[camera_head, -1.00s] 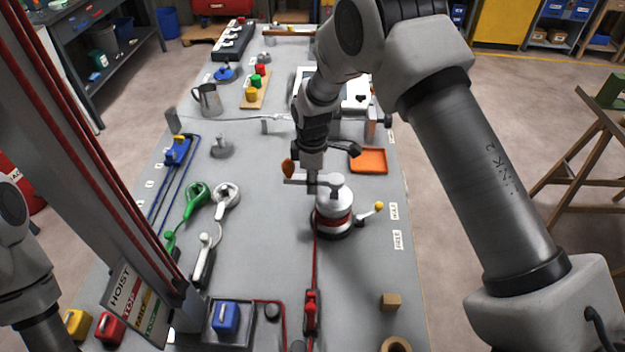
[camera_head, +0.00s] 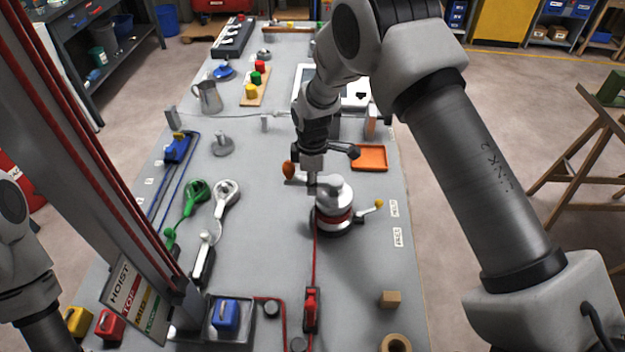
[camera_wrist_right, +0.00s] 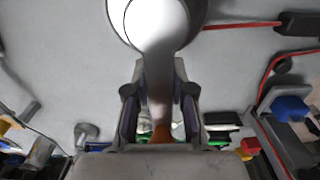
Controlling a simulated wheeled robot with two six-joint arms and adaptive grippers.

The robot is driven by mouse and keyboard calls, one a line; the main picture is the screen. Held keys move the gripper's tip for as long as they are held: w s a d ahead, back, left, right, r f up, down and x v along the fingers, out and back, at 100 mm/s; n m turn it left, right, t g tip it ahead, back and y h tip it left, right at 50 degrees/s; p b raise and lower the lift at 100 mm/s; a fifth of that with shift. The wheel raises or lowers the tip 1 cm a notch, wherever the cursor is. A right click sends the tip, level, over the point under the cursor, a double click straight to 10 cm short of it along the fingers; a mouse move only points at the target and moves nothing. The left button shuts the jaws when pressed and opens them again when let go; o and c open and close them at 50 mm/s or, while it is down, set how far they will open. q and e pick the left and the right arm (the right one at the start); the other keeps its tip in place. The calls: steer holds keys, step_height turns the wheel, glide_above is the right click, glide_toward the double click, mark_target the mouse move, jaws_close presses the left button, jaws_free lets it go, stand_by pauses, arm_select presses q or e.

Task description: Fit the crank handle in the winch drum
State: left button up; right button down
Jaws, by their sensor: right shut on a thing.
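The winch drum (camera_head: 333,216), silvery with a dark red band, stands upright at the middle right of the bench. My right gripper (camera_head: 311,185) points down just left of the drum's top and is shut on the crank handle. The handle's orange grip (camera_head: 288,169) sticks out to the left, and its grey arm reaches right over the drum top. In the right wrist view, the crank handle's arm (camera_wrist_right: 158,85) lies between the fingers and runs up to the round, bright drum top (camera_wrist_right: 155,20). I cannot tell whether its end is seated. My left gripper is not seen.
A small lever with a yellow knob (camera_head: 379,203) sticks out right of the drum. A red rope (camera_head: 315,260) runs toward the front. An orange tray (camera_head: 371,156) lies behind right. The bench right of the rope is mostly clear.

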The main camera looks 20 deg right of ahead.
steer(key=shift+f, duration=0.6)
stand_by(0.8)
steer(key=c, duration=0.5)
jaws_free()
steer(key=shift+r+p, duration=3)
steer(key=shift+r, duration=1.05)
jaws_close()
steer(key=shift+f, duration=0.3)
